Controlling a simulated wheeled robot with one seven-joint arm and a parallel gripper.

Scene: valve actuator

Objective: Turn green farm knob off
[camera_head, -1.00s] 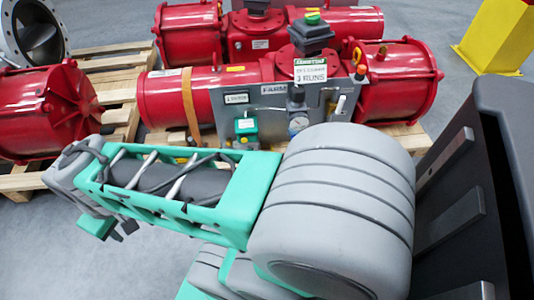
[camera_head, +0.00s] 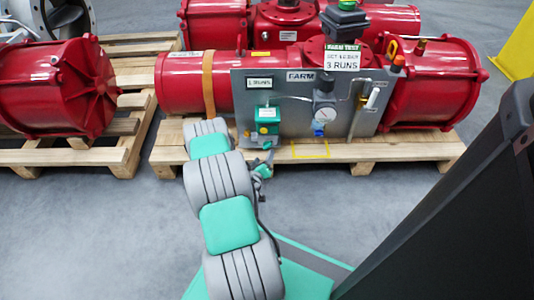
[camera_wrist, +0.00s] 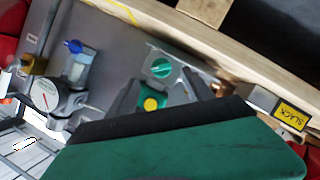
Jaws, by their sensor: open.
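The green farm knob is a round green dial with a pale bar (camera_wrist: 161,67) on a green box in the wrist view. In the head view the green box (camera_head: 267,118) is mounted at the lower left of the grey FARM panel (camera_head: 297,95). A yellow button (camera_wrist: 151,104) sits beside the knob on the box. My gripper (camera_wrist: 165,88) is open, its two grey fingers apart on either side of the box area. Whether they touch it cannot be told. In the head view my gripper (camera_head: 262,165) is just below the box, partly hidden by my wrist.
A gauge with a blue-capped regulator (camera_head: 322,114) is right of the box on the panel. Red actuator cylinders (camera_head: 190,82) stand behind it on a wooden pallet (camera_head: 400,150). Another pallet with a red cylinder (camera_head: 60,90) is at left.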

